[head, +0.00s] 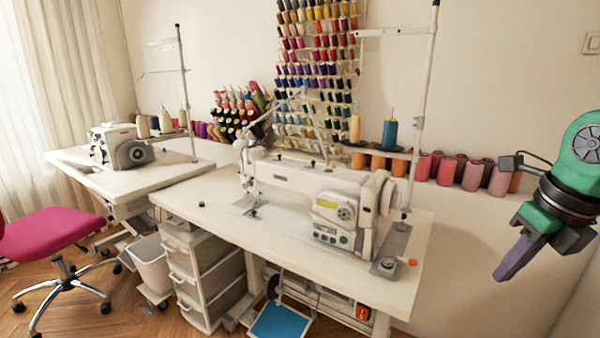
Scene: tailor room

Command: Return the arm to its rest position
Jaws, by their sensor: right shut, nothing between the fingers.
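My right gripper (517,262) is at the right edge of the head view. Its green and black wrist comes in from the right, and its purple fingers point down and to the left. The fingers are together with nothing between them. The gripper hangs in the air to the right of the white sewing table (190,205), apart from it. My left gripper does not show.
A white sewing machine (300,183) stands on the table, with a tall thread stand (424,110) at its right. Thread cones (473,175) line the wall behind. A pink chair (45,232) and drawers (200,275) are at left. The space around my right gripper looks free.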

